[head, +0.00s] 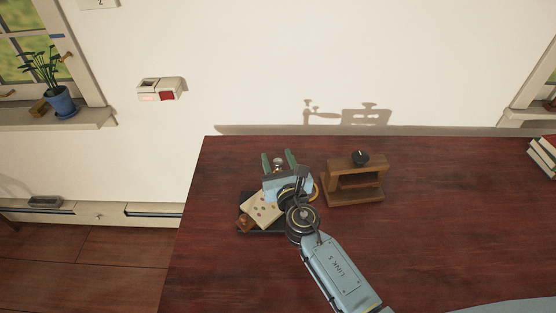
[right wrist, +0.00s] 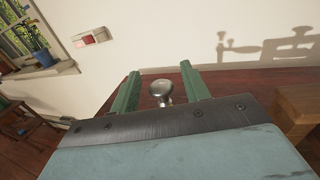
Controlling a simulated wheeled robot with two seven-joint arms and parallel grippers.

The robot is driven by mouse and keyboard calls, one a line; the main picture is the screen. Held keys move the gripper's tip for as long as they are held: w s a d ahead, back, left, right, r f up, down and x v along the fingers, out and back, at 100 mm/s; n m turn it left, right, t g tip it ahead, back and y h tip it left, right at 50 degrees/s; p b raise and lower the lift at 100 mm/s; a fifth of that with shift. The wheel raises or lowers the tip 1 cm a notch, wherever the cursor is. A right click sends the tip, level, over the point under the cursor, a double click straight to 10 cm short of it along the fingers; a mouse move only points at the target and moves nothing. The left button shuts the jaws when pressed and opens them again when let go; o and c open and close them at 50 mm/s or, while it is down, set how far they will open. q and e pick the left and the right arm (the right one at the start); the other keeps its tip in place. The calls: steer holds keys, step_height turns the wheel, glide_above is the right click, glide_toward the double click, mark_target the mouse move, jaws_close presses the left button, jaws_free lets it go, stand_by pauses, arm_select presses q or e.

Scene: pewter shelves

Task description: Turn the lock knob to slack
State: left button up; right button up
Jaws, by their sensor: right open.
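A round silver knob (head: 278,163) stands between the two green fingers of my right gripper (head: 278,158). The right wrist view shows the knob (right wrist: 161,91) between the open fingers (right wrist: 160,80), with a gap on each side. The fingers are parallel and not closed on it. The knob's base is hidden by my gripper. A second, black knob (head: 360,157) with a pale mark sits on top of a wooden frame (head: 379,178) to the right of my gripper. No label shows which knob is the lock. My left gripper is not in view.
A cream panel (head: 259,210) on a dark base lies partly under my right gripper. A wall box with a red part (head: 161,90) hangs at the left.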

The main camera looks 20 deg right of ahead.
steer(key=c, duration=1)
